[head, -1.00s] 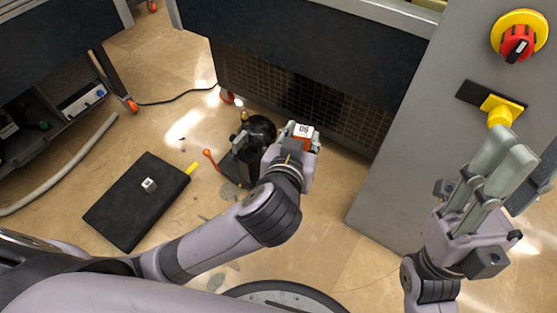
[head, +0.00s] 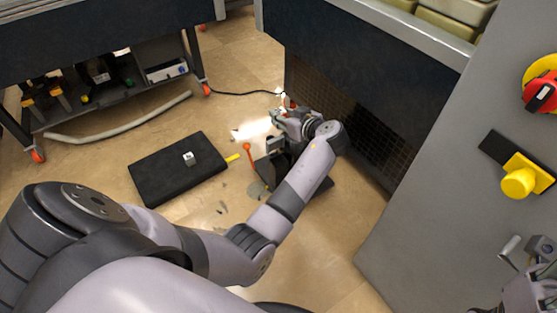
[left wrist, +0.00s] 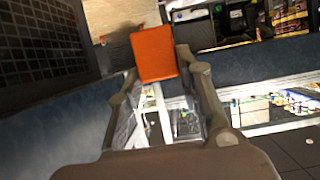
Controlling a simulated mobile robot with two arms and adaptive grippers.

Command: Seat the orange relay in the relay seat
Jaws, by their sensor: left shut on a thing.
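The orange relay (left wrist: 155,53) is held between the fingertips of my left gripper (left wrist: 157,75) in the left wrist view. In the head view my left gripper (head: 283,116) is beyond the dark pump assembly on the floor, near the mesh panel, and only a sliver of orange shows by its fingers. The dark pump assembly (head: 274,168) is partly hidden by my left arm. I cannot make out the relay seat. My right gripper (head: 525,255) is at the lower right edge, cut off by the frame and apart from these things.
A black mat (head: 165,178) with a small pale block (head: 188,158) lies on the floor at left. An orange-tipped lever (head: 247,148) stands beside the pump. A grey cabinet (head: 440,215) with a yellow knob (head: 518,183) bounds the right. A hose (head: 120,124) lies at the back left.

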